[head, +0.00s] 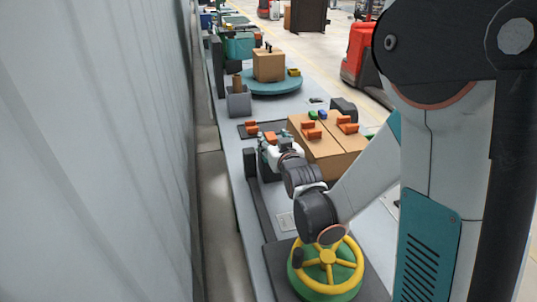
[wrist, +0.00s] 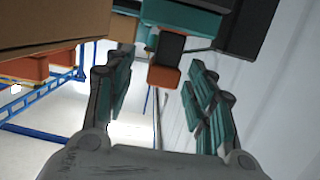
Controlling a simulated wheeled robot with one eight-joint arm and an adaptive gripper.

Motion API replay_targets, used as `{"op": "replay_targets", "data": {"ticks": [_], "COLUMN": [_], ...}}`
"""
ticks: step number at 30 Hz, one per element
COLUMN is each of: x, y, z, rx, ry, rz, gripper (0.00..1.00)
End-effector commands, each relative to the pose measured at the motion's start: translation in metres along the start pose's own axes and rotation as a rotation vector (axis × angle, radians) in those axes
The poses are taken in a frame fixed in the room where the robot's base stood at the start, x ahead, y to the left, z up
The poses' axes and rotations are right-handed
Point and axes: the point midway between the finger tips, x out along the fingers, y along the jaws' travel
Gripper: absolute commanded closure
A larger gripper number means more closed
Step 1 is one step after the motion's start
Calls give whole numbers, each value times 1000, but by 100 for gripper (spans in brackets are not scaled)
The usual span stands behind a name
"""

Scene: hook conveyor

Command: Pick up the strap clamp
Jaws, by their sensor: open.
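My gripper (wrist: 160,100) is open. In the wrist view an orange and dark block (wrist: 165,62), which looks like the strap clamp, lies between and beyond the two teal-padded fingers. No contact with the fingers shows. In the head view my gripper (head: 268,150) is beside the left side of a cardboard box. A small orange piece (head: 270,137) shows just past the fingers there, and it may be the same clamp. Its lower part is hidden by my gripper.
Cardboard boxes (head: 318,154) with orange pieces (head: 347,125) on top stand right of my gripper. A yellow handwheel (head: 327,258) is in front. A teal turntable (head: 272,86) with a box is farther back. A grey wall (head: 90,150) runs along the left.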

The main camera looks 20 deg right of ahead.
Motion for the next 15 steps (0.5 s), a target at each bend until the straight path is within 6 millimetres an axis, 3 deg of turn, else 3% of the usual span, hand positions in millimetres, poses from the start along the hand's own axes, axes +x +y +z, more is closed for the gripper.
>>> {"op": "replay_targets", "data": {"ticks": [6,14,15], "x": [24,26,26], "y": [0,0,0], "z": [1,0,0], "rx": [0,0,0], "ry": [0,0,0], "rz": [0,0,0], "gripper": [50,50,59]}}
